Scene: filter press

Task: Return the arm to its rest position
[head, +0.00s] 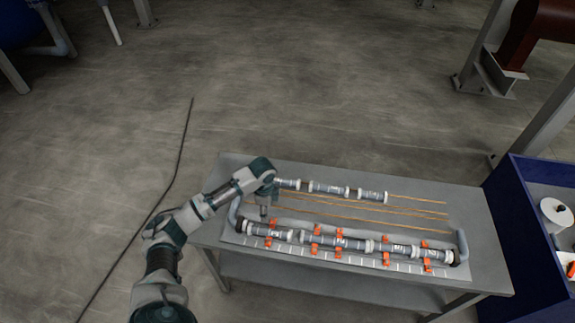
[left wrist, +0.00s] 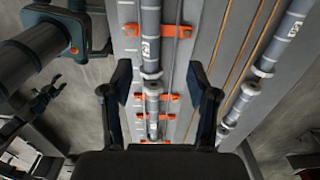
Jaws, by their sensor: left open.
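My left arm (head: 175,225) reaches over the left end of the table. My left gripper (head: 265,212) points down near the left end of the clipped tube row (head: 340,242). In the left wrist view, the left gripper (left wrist: 160,90) has its fingers well apart. A grey tube (left wrist: 152,105) shows between them, with nothing visibly gripped; I cannot tell the height above it. A dark claw shape (left wrist: 42,100) at the left of the left wrist view looks like my right gripper; its jaws are too small to judge. The head view does not show it.
The grey table (head: 480,235) holds orange clips (head: 338,243) and a second tube row (head: 328,188) behind. Thin brown rods (head: 400,212) lie between the rows. A blue bin (head: 515,235) with a white roll (head: 556,215) stands at right. A cable (head: 180,150) crosses the floor at left.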

